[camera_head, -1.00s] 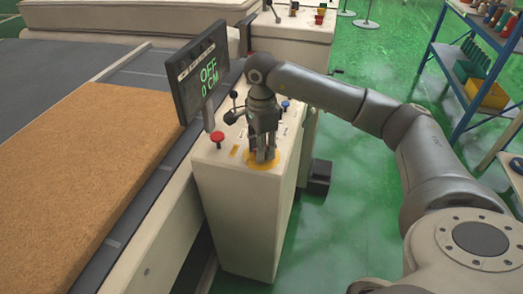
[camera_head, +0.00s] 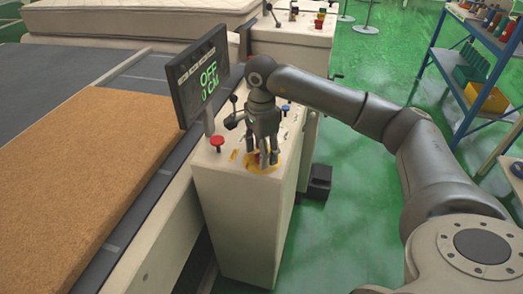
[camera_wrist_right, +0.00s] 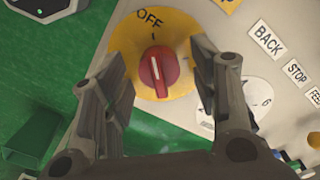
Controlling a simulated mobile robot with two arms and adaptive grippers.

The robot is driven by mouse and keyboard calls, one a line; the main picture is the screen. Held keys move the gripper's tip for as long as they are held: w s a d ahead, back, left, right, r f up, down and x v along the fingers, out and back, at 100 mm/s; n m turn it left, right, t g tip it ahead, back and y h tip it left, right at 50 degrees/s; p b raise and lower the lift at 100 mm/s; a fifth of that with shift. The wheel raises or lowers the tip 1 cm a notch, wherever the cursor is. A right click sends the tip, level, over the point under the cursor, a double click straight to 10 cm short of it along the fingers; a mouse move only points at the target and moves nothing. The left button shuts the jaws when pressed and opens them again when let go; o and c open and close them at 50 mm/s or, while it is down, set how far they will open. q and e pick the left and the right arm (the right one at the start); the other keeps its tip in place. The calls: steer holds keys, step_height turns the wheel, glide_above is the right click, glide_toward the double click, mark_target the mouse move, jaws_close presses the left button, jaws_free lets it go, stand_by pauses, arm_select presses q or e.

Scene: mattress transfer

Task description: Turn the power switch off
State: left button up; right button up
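The power switch is a red rotary knob (camera_wrist_right: 158,72) on a yellow round plate (camera_wrist_right: 180,30) marked "OFF" in the right wrist view. The knob's white line points up toward a mark by the "OFF" label. In the head view the red knob (camera_head: 257,158) shows partly under my right gripper (camera_head: 264,158). In the wrist view my right gripper (camera_wrist_right: 160,75) is open, its fingers on either side of the knob and apart from it. My left gripper is not in view.
The control box (camera_head: 236,225) also carries a red mushroom button (camera_head: 217,142), a black lever (camera_head: 233,120) and a blue button (camera_head: 285,108). A brown mattress slab (camera_head: 80,170) lies on the conveyor at left.

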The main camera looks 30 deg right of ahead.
step_height(320, 180, up, 12)
stand_by(0.7)
stand_by(0.4)
